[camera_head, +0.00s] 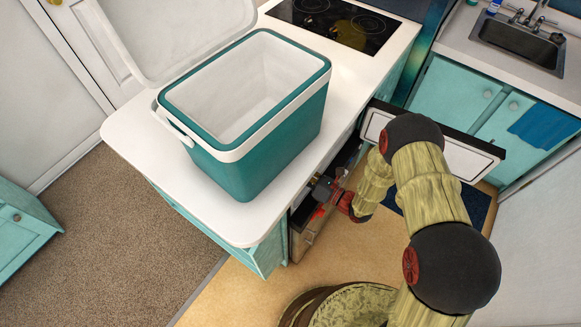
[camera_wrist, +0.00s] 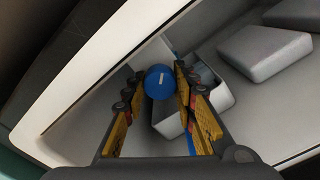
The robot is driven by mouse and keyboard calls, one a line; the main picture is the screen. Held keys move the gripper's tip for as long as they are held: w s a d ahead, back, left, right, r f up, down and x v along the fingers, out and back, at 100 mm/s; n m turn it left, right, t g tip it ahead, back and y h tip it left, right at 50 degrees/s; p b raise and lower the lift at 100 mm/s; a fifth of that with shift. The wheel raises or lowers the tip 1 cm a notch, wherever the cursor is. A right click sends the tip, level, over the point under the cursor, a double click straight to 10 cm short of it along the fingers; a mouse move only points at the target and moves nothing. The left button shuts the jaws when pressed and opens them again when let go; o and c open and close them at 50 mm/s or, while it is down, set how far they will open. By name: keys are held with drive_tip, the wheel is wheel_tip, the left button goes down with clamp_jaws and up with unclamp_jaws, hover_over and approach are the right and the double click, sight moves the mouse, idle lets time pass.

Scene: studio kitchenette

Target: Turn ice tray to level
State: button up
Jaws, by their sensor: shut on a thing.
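My gripper (camera_wrist: 158,84) is shut on a blue round thing (camera_wrist: 161,83) with a small white mark, between its yellow-padded fingers in the wrist view. Thin blue parts show beyond and below it. I cannot tell whether it belongs to the ice tray, nor what its tilt is. No ice tray shows clearly. In the head view my gripper (camera_head: 325,188) reaches into the open space under the counter edge, and what it holds is hidden there.
In the wrist view, a pale open box (camera_wrist: 212,98) and white blocks (camera_wrist: 265,52) lie close to my fingers. In the head view, a teal cooler (camera_head: 262,160) stands on the white counter (camera_head: 235,222). An open white-lined door (camera_head: 460,155) is beside my arm.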

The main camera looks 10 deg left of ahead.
drive_tip(key=n, duration=0.4)
drive_tip(key=shift+f+n, duration=0.15)
drive_tip(key=shift+n, duration=0.15)
drive_tip(key=n+b, duration=0.1)
drive_tip(key=n, duration=0.3)
drive_tip(key=shift+d+n, duration=0.1)
drive_tip(key=shift+n, duration=0.2)
drive_tip(key=o, duration=1)
drive_tip(key=shift+o, duration=0.8)
drive_tip(key=shift+d, duration=0.1)
